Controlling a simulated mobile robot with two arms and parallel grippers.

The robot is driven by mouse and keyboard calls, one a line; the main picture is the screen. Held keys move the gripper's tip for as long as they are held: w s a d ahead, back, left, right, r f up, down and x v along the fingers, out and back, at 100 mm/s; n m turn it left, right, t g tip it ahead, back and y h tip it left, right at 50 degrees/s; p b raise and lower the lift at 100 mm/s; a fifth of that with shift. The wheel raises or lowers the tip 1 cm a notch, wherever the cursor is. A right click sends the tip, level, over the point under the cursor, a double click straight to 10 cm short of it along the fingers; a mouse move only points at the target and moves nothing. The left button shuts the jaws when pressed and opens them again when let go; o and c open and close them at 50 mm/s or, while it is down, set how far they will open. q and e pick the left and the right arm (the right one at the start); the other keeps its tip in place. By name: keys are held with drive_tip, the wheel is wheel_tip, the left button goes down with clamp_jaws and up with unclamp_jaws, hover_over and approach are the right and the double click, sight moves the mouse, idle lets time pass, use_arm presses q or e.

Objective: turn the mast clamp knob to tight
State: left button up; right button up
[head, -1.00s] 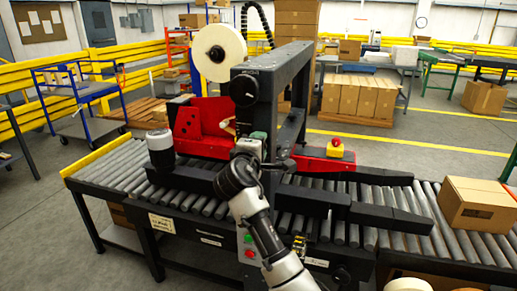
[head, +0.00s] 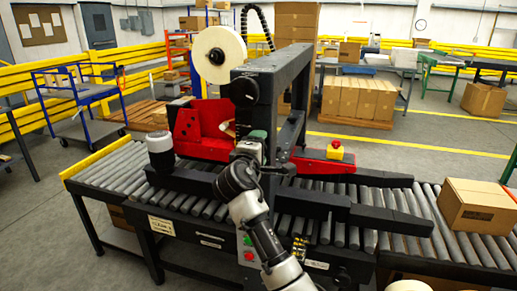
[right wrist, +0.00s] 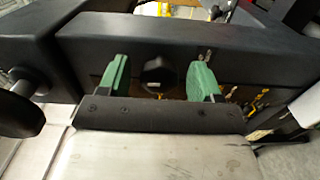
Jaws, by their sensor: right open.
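A black clamp knob (right wrist: 155,75) with a pale mark sits on the face of the black mast in the right wrist view. The green fingers of my right gripper (right wrist: 161,78) are open, one on each side of the knob, with a visible gap to it on both sides. In the head view, my right gripper (head: 257,137) is at the front of the black mast (head: 256,104) and hides this knob. My left gripper is not in view.
A black handwheel (head: 244,91) is on the mast above my gripper; a tape roll (head: 219,54) is behind it. Black side rails (head: 330,205) cross the roller conveyor (head: 110,173). A carton (head: 476,205) stands on the rollers at right.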

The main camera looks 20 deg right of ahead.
drive_tip(key=b+v, duration=0.1)
drive_tip(key=v, duration=0.9)
drive_tip(key=shift+s+a, duration=0.25)
drive_tip(key=shift+f, duration=0.1)
